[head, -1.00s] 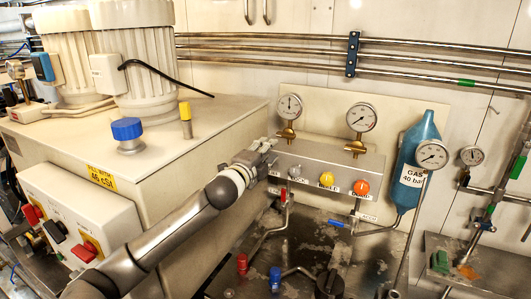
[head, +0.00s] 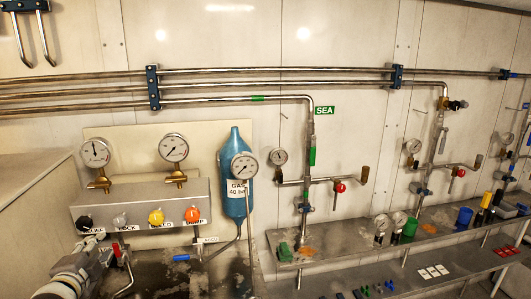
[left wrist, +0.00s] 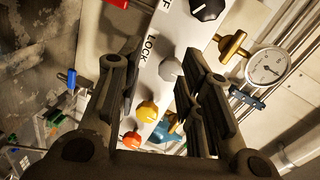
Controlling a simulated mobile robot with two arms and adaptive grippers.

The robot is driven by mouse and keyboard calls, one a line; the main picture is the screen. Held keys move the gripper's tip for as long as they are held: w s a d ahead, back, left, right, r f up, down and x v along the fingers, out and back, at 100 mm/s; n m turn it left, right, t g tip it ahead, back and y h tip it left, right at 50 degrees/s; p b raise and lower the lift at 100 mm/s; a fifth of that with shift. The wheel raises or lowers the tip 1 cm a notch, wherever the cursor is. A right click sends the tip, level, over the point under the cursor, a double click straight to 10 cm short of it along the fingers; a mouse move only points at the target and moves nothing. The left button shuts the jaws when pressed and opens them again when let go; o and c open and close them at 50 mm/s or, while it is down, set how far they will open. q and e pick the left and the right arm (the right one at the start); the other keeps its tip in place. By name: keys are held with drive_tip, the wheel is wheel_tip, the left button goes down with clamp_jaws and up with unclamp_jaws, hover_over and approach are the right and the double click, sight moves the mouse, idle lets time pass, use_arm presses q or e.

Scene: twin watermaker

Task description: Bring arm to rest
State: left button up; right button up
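My left arm comes in at the lower left of the head view, with its gripper (head: 92,262) below the left end of the grey knob panel (head: 140,196). In the left wrist view the gripper's two dark fingers (left wrist: 158,75) stand apart with nothing held between them. Beyond them are the black knob (left wrist: 207,8), the grey LOCK knob (left wrist: 170,69), a yellow knob (left wrist: 147,111) and an orange knob (left wrist: 132,140). In the head view the gripper appears apart from the black knob (head: 84,222). My right gripper is in neither view.
A red-handled valve (head: 118,251) is close beside the gripper. A blue gas bottle (head: 234,205) and a gauge (head: 244,165) stand right of the panel. Pipes with valves and a steel shelf (head: 345,245) holding small items extend to the right.

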use_arm(q)
drive_tip(key=s+d+f+n+g+h, duration=0.1)
drive_tip(key=s+d+f+n+g, duration=0.2)
drive_tip(key=s+d+f, duration=0.5)
drive_tip(key=s+d+f+n+g+h, duration=0.1)
drive_tip(key=s+d+f+n+g, duration=0.2)
drive_tip(key=s+d+f, duration=0.5)
drive_tip(key=s+d+f+n+g+h, duration=0.1)
drive_tip(key=s+d+f+n+g, duration=0.25)
drive_tip(key=s, duration=0.55)
drive_tip(key=s+d+f+n+g+h, duration=0.15)
drive_tip(key=s+d+f, duration=0.25)
drive_tip(key=s, duration=0.4)
wheel_tip(320, 180, down, 27)
drive_tip(key=s+g, duration=0.1)
drive_tip(key=g, duration=0.1)
drive_tip(key=s+a+f+g+b, duration=0.1)
drive_tip(key=s+a+f, duration=0.2)
drive_tip(key=s+f, duration=1.3)
drive_tip(key=shift+s+f+m+y+b, duration=0.3)
drive_tip(key=shift+s+f+y+b, duration=0.1)
drive_tip(key=shift+s, duration=0.2)
drive_tip(key=shift+a, duration=0.1)
